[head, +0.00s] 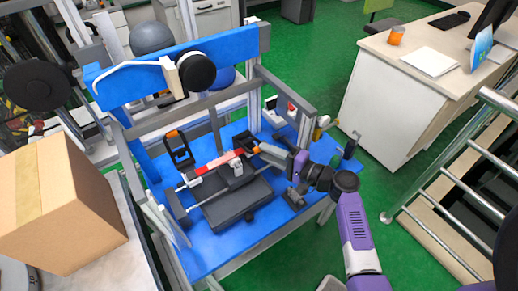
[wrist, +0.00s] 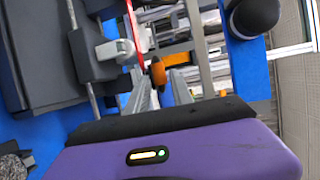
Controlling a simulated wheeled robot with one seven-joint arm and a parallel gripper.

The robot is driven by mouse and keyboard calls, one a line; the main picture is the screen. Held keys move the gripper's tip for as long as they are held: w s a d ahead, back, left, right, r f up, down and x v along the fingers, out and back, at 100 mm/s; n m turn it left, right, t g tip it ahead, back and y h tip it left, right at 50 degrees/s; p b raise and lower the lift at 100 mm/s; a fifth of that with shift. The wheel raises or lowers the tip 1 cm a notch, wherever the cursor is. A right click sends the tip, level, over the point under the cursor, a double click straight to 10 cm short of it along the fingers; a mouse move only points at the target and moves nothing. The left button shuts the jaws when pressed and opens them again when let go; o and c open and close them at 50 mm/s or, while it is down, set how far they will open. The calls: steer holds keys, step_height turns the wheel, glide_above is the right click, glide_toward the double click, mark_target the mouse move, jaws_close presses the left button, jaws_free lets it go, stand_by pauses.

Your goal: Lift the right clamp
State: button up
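The right clamp (head: 244,141) is a black piece on the blue tower table, beside the red and pink bar. The left clamp (head: 180,152) is a black frame with an orange top and stands raised. My gripper (head: 262,149) reaches in from the right, with its fingertips close to the right clamp. In the wrist view, my gripper (wrist: 162,82) has its two grey fingers apart. An orange tip (wrist: 158,72), seemingly the right clamp's, shows at the gap between the fingertips. I cannot tell whether the fingers touch it.
The blue table (head: 215,262) carries a dark grey block (head: 236,203) and metal rails. Grey uprights and a blue crossbeam (head: 225,50) with a black disc stand behind. A cardboard box (head: 60,200) is at left, a white desk (head: 400,110) at right. Green floor lies between.

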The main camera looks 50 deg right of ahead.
mark_target(249, 143)
steer(key=shift+w+a+f, duration=0.1)
steer(key=shift+w, duration=0.8)
steer(key=shift+w+a+f, duration=0.1)
steer(key=shift+w, duration=0.8)
jaws_close()
